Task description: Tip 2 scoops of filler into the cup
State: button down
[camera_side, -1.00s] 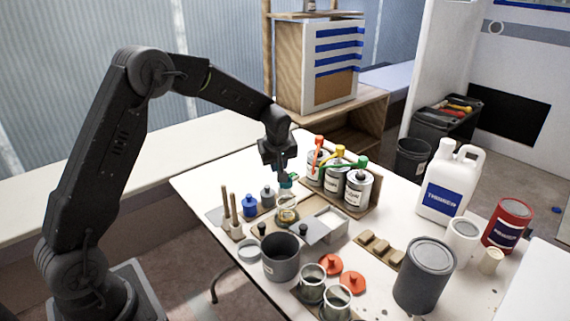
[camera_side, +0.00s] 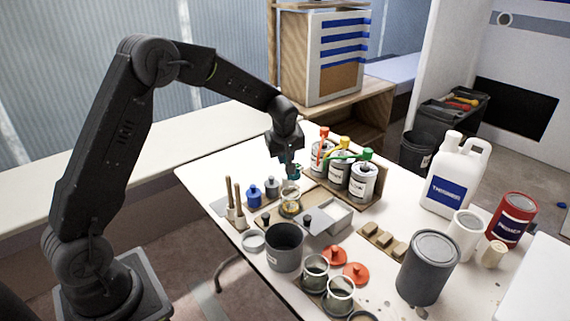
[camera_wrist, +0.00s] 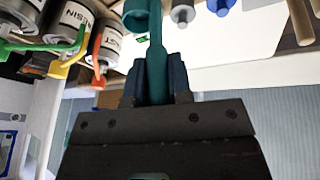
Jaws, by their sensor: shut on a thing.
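My gripper (camera_side: 289,164) is shut on the handle of a teal scoop (camera_side: 295,173) and holds it just above the clear cup (camera_side: 290,202). The cup stands on the table and has something yellowish low inside it. In the wrist view my gripper (camera_wrist: 156,80) grips the teal handle between its dark fingers. The scoop (camera_wrist: 141,18) reaches to the top edge there, its round bowl partly cut off. I cannot tell whether the bowl holds filler. A white open box (camera_side: 341,222) with grey contents, possibly the filler, stands to the right of the cup.
Cans with red, yellow and green pumps (camera_side: 362,182) stand close behind right. Blue (camera_side: 254,194) and grey bottles and upright wooden-handled tools (camera_side: 238,212) stand left. A dark grey pot (camera_side: 284,249), small cups and orange lids (camera_side: 355,272) fill the front. The table's back left is clear.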

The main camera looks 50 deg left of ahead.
jog(key=w+d+f, duration=0.3)
jog(key=w+d, duration=0.4)
jog(key=d, duration=0.4)
jog(key=shift+w+a+f, duration=0.1)
jog(key=shift+f, duration=2.4)
jog(key=shift+w+a+f, duration=0.1)
jog(key=shift+f, duration=2.4)
notch_tip(320, 180, up, 8)
jog(key=shift+r, duration=0.25)
